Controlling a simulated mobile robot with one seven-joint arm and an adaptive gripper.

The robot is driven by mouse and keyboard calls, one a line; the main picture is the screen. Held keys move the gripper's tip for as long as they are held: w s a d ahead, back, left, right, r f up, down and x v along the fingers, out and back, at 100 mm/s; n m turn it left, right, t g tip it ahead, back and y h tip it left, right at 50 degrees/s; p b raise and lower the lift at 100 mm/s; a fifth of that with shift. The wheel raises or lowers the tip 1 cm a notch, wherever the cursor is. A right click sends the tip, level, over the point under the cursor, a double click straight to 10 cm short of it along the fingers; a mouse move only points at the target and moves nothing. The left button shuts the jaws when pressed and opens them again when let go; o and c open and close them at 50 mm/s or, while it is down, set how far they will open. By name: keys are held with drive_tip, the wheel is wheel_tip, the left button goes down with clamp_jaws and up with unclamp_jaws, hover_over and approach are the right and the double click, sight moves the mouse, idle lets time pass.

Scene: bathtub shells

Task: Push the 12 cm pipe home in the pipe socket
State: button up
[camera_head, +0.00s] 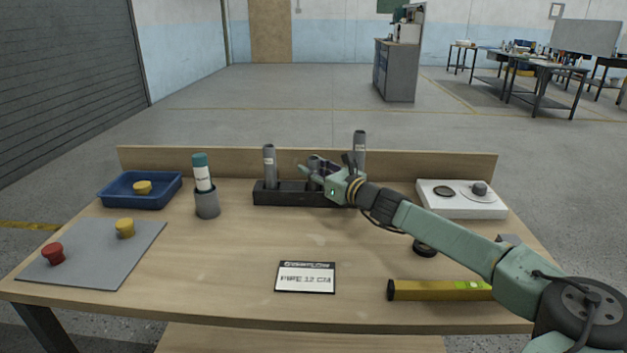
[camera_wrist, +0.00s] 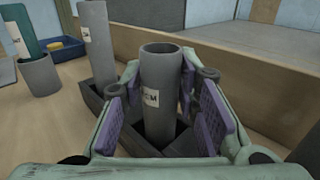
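A grey pipe with a white label (camera_wrist: 160,70) stands upright in a slot of the black rack (camera_head: 262,197). Only the end of its lettering, an "M", can be read. My gripper (camera_head: 318,172) is at the rack's middle, reaching in from the right. In the wrist view its purple-padded fingers (camera_wrist: 160,105) stand either side of this pipe, with narrow gaps showing. Other grey pipes stand in the rack at the left (camera_head: 269,165) and right (camera_head: 359,145). A card (camera_head: 305,277) reads "PIPE 12 CM". I cannot tell which part is the pipe socket.
A teal-topped tube (camera_head: 202,172) stands in a grey cup (camera_head: 207,204). A blue tray (camera_head: 117,199) and grey mat (camera_head: 115,262) lie left. A white panel (camera_head: 460,208) lies right, a yellow level (camera_head: 440,290) in front. A wooden board (camera_head: 210,162) closes the back.

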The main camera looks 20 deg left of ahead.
clamp_jaws()
drive_tip(key=shift+r, duration=0.1)
